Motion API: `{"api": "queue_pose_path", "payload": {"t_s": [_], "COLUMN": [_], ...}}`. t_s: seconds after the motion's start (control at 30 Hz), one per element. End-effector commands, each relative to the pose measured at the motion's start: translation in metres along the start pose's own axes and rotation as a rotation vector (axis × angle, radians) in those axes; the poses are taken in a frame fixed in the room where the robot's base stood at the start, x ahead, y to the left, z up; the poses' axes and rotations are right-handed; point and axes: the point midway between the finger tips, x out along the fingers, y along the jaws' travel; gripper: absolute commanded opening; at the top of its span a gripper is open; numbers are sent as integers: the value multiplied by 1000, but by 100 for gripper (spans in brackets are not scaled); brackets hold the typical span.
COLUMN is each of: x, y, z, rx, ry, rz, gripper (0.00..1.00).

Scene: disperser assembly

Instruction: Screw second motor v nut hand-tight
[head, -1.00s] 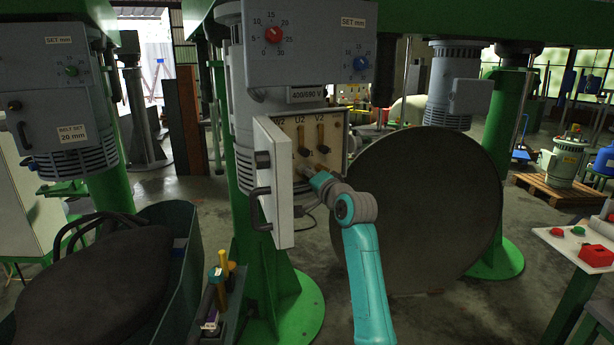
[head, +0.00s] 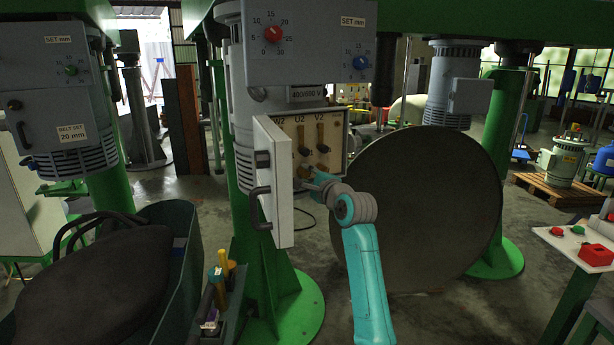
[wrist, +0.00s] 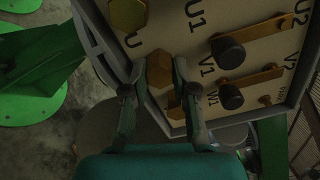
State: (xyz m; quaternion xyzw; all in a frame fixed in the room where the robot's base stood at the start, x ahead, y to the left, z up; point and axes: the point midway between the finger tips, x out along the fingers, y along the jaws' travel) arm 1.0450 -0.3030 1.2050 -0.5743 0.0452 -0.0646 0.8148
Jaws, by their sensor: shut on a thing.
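The open motor terminal box (head: 318,140) shows a pale board with brass links and black knobs. In the wrist view a brass hex nut (wrist: 160,72) sits on the board, between my two fingertips. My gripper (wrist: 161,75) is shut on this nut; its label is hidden. A second brass hex nut (wrist: 128,14) sits above it, beside the letter U. A further brass piece (wrist: 175,112) shows partly behind my right finger. In the head view my gripper (head: 311,176) reaches the lower part of the board, where the nut is too small to make out.
The box's white door (head: 278,185) stands open just left of my gripper. Black knobs (wrist: 228,52) on brass links (wrist: 268,80) stick out right of my fingers. A large round disc (head: 430,210) stands right of my arm. A green bin (head: 180,260) is at lower left.

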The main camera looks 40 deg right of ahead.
Motion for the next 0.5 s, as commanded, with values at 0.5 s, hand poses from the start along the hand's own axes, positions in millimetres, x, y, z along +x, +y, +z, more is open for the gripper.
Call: {"api": "queue_pose_path", "payload": {"t_s": [0.5], "x": [0], "y": [2], "z": [-1], "rx": [111], "ry": [2], "rz": [3], "gripper": [0]}}
